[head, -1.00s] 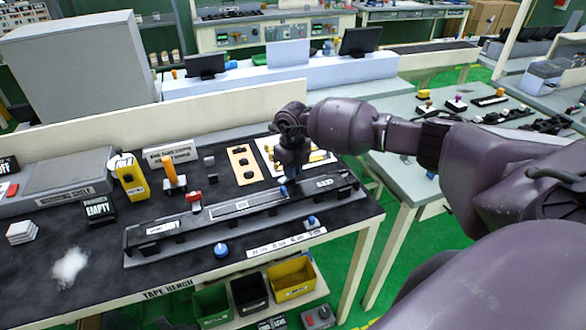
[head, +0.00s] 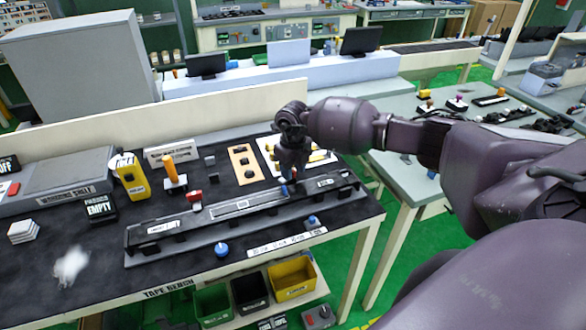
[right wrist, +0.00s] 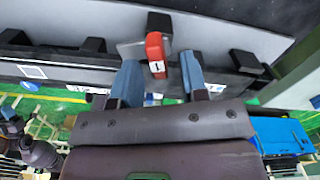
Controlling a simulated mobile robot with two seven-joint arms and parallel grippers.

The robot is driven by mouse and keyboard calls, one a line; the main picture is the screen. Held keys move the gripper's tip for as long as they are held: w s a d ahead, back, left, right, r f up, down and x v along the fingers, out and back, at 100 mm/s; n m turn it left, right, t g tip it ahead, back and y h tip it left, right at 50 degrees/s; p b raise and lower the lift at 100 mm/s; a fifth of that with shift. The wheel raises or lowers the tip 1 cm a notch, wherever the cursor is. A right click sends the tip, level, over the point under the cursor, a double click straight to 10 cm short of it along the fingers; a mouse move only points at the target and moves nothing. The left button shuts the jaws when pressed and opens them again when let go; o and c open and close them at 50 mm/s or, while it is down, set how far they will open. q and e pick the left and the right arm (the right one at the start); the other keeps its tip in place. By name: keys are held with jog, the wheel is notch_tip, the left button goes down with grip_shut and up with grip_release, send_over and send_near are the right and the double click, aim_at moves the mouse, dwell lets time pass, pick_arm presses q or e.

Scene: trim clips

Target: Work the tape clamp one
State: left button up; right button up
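A red lever marked "1" (right wrist: 155,55) stands on a dark mount on the long strip fixture. In the right wrist view it sits between the two blue fingertips of my right gripper (right wrist: 158,82), with a gap on each side. In the head view my right gripper (head: 289,183) is low over the right half of the fixture (head: 240,207), and a bit of red (head: 294,173) shows at its fingers. The gripper is open. Another red-topped clamp (head: 194,197) stands left of the middle of the fixture. My left gripper is not in view.
A blue knob (head: 221,249) and a smaller blue one (head: 312,220) stand at the fixture's front. Behind it are a yellow box (head: 131,177), an orange-handled tool (head: 173,170) and an orange plate (head: 244,163). Coloured bins (head: 291,278) sit below the bench.

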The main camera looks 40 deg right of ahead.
jog(key=shift+r, duration=0.1)
notch_tip(320, 180, up, 11)
jog(key=b, duration=0.1)
jog(key=shift+f, duration=0.2)
dwell(0.6)
